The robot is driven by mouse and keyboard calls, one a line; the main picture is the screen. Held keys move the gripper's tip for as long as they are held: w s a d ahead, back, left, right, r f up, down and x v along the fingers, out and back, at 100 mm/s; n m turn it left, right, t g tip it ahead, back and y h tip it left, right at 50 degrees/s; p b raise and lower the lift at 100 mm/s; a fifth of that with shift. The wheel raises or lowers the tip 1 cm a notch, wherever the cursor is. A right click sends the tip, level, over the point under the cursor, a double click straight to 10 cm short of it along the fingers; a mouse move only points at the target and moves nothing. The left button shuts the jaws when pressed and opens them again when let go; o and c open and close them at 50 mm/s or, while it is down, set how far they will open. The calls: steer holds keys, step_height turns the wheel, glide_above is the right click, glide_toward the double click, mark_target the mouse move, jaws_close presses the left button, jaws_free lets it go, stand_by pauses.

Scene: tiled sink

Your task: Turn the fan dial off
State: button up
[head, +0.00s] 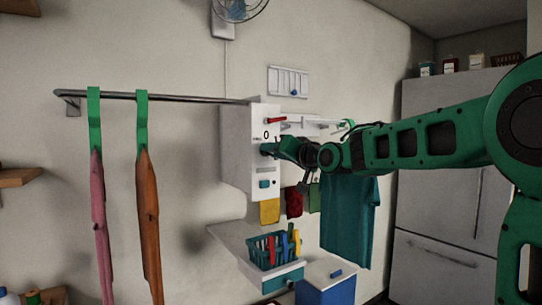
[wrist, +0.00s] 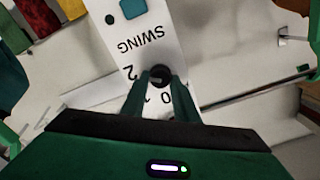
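The fan dial (wrist: 160,76) is a round black knob on a white control panel (wrist: 139,35). The numbers 0, 1 and 2 are printed around it, and the word SWING appears upside down. A pale mark on the knob points left in the wrist view, but its exact setting is unclear. My gripper (wrist: 162,82) has one green finger on each side of the dial. I cannot tell whether both fingers press on it. In the head view my gripper (head: 268,149) reaches the panel (head: 236,150) from the right and hides the dial. The fan (head: 238,8) is at the top, partly cut off.
A red lever (head: 276,120) sits above my gripper on the panel, and a teal button (head: 264,184) below. A basket (head: 262,254) with colored items stands on a shelf underneath. A teal cloth (head: 348,215) hangs under my arm. A metal rail (head: 150,97) runs left.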

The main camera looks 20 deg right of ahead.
steer(key=shift+c, duration=0.8)
steer(key=n, duration=2.3)
steer(key=shift+a+f+n, duration=0.2)
steer(key=shift+f+n, duration=0.2)
steer(key=o, duration=1)
steer(key=shift+o, duration=0.2)
steer(key=shift+r, duration=0.1)
